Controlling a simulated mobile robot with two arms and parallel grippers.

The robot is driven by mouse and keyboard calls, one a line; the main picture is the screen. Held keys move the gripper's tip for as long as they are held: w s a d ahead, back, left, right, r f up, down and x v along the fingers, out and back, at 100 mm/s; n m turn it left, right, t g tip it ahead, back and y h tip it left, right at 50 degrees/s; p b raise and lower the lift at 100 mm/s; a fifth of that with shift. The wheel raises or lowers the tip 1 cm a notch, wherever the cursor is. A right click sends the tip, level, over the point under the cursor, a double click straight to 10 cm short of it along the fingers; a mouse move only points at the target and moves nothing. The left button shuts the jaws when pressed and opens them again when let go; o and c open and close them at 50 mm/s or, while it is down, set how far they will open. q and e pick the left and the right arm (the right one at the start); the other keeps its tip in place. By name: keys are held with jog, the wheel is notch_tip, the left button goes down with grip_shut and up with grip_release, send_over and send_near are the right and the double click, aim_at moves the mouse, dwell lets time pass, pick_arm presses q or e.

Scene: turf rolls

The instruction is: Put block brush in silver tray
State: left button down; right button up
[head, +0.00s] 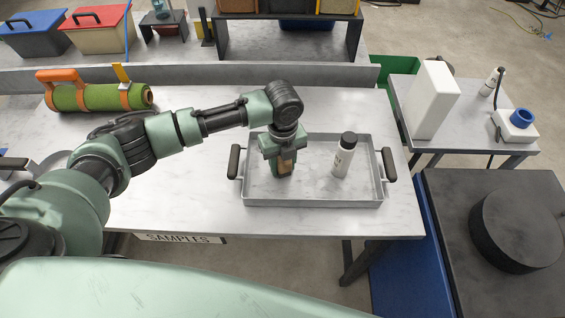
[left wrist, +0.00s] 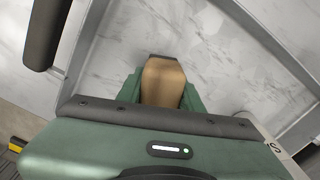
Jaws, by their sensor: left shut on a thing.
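The silver tray (head: 315,202) with two black handles lies on the marble-topped table. My left gripper (head: 283,163) points down over the left part of the tray, shut on the block brush (head: 285,166). The brush shows as a tan wooden block between the fingers, and it also shows in the left wrist view (left wrist: 163,84), with a dark edge at its far end. The tray's wall shows in that view too (left wrist: 262,38). I cannot tell whether the brush touches the tray floor. My right gripper is not in view.
A white bottle with a black cap (head: 344,156) stands in the tray, right of the gripper. A green turf roll (head: 90,97) with orange straps lies at the table's back left. A side table (head: 462,128) with a white box (head: 432,98) stands right. The table's middle is clear.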

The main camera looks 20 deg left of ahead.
pick_arm(q)
jog(key=c, duration=0.9)
grip_release()
jog(key=shift+f, duration=0.1)
notch_tip(320, 180, up, 12)
jog(key=b, duration=0.2)
jog(key=shift+b, duration=0.3)
